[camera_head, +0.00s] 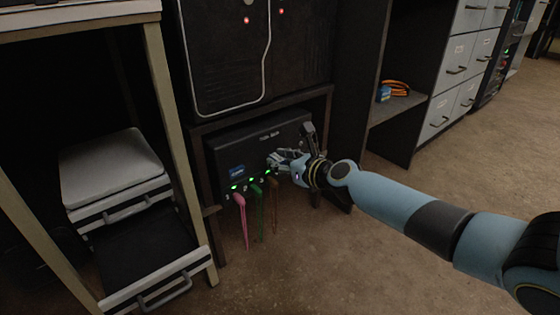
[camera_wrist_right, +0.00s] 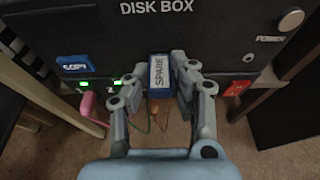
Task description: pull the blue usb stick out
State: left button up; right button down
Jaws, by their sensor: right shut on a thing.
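A blue USB stick labelled SPARE (camera_wrist_right: 159,74) is between the fingers of my right gripper (camera_wrist_right: 160,82), in front of the face of the black disk box (camera_wrist_right: 215,48). My right gripper is shut on it. In the head view the right gripper (camera_head: 284,160) reaches in from the right to the box's (camera_head: 222,146) front; the fingers hide the stick there. I cannot tell how deep the stick sits in the box. My left gripper is in neither view.
A blue COPY label (camera_wrist_right: 76,66) and green lights are left of the stick; a red part (camera_wrist_right: 238,87) and a POWER knob (camera_wrist_right: 291,20) are right. Pink (camera_head: 241,202), green (camera_head: 259,205) and brown (camera_head: 274,205) cords hang below the box. The floor in front is clear.

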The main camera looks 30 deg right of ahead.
jog(key=shift+s+d, duration=0.15)
jog(key=shift+s, duration=0.95)
